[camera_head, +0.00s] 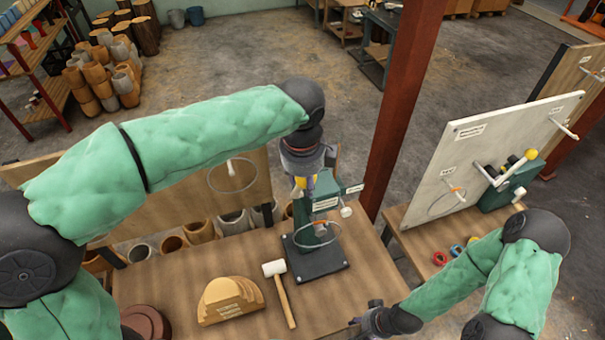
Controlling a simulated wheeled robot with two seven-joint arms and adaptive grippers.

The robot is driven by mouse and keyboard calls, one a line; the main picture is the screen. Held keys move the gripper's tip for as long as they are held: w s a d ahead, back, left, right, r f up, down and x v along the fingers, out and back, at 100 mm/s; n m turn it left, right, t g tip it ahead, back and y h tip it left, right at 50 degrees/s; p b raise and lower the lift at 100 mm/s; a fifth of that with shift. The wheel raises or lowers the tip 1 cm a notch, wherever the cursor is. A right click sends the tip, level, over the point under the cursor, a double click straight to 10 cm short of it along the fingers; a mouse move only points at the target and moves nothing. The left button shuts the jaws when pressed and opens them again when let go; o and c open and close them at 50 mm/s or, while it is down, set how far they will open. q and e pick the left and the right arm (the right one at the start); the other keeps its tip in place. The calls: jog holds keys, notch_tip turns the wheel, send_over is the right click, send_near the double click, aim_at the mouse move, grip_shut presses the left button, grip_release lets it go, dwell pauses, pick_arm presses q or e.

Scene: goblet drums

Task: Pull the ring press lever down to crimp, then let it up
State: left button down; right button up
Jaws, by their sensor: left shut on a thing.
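The ring press (316,258) stands on the wooden table, with a dark base plate, a green column and a thin metal ring over the base. My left arm reaches in from the left, and my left gripper (303,184) hangs over the top of the press. It is shut on the press lever, whose yellow knob (298,187) shows by the fingers. The gripper hides most of the lever and the upper column. My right gripper (368,318) is low at the table's front, apart from the press; its fingers are too small and dark to read.
A mallet (283,297) and a stepped wooden block (230,300) lie left of the press. A brown round piece (146,322) is at front left. A red post (400,100) rises behind. At right, a white board (485,160) stands beside a green device with a yellow-balled lever (530,155).

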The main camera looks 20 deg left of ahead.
pick_arm(q)
jog(key=s+d+f+t+y+b, duration=0.3)
jog(key=s+f+t+b, duration=0.1)
jog(key=f+b, duration=0.4)
jog(key=s+d+f+t+y+b, duration=0.3)
jog(key=s+f+t+b, duration=0.2)
jog(key=f+b, duration=0.4)
jog(key=shift+s+d+m+t+b, duration=0.15)
jog(key=shift+s+m+t+b, duration=0.2)
jog(key=shift+b, duration=0.55)
jog(key=shift+f, duration=0.1)
jog(key=c, duration=0.7)
grip_release()
jog(key=shift+c, duration=0.2)
jog(key=shift+o, duration=0.3)
jog(key=shift+w, duration=0.15)
jog(key=shift+d+r, duration=0.1)
jog(key=shift+r, duration=0.15)
jog(key=v, duration=1.2)
